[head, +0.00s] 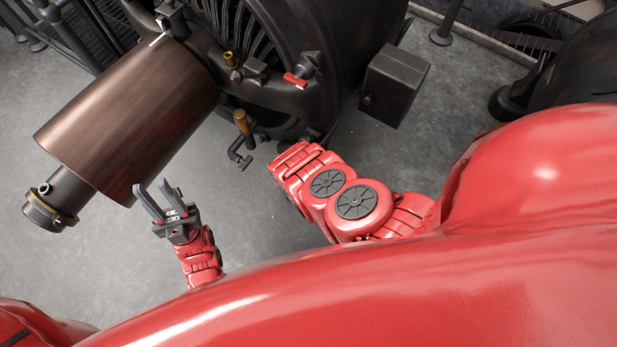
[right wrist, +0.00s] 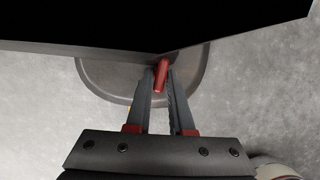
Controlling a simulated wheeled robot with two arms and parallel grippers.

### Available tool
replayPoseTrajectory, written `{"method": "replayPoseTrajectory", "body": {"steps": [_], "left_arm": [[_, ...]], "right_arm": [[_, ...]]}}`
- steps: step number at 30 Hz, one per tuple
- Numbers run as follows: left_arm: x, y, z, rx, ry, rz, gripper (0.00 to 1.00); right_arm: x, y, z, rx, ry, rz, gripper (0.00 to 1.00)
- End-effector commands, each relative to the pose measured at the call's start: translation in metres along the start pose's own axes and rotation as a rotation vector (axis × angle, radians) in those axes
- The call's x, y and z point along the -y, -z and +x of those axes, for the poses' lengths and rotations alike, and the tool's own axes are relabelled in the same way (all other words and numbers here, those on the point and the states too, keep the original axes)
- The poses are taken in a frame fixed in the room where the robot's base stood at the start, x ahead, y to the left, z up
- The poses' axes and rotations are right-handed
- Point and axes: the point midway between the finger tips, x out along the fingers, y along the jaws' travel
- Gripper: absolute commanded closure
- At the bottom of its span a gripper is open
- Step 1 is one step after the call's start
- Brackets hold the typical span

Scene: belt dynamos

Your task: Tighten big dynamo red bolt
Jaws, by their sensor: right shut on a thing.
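The big dynamo (head: 262,38) stands at the top of the head view, dark, with a brown cylinder (head: 130,120) reaching to the lower left. A red bolt handle (head: 295,80) shows on its frame. In the right wrist view, my right gripper (right wrist: 161,76) is shut on a red bolt (right wrist: 161,75), which sits between the fingertips below a black edge. I cannot tell whether this is the same red piece as in the head view. My right fingers are hidden in the head view. My left gripper (head: 152,188) is open and empty, beside the cylinder's lower end.
A brass-handled fitting (head: 241,121) hangs on the dynamo's near side. A dark box (head: 394,85) stands right of the dynamo. Another dark machine (head: 575,70) is at the far right. Railings (head: 75,40) line the back left. Grey floor is clear below the cylinder.

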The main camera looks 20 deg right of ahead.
Motion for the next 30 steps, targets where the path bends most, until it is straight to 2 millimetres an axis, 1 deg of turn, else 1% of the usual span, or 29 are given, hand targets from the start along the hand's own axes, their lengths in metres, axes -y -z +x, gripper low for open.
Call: {"method": "replayPoseTrajectory", "body": {"steps": [1, 30], "left_arm": [[0.0000, 0.0000, -0.0001, 0.000, 0.000, 0.000, 0.68], [0.0000, -0.0001, -0.0002, 0.000, 0.000, 0.000, 0.68]], "right_arm": [[-0.0031, 0.0001, -0.0006, -0.001, -0.007, -0.001, 1.00], [-0.0086, 0.0008, -0.0021, -0.002, -0.018, -0.003, 1.00]]}}
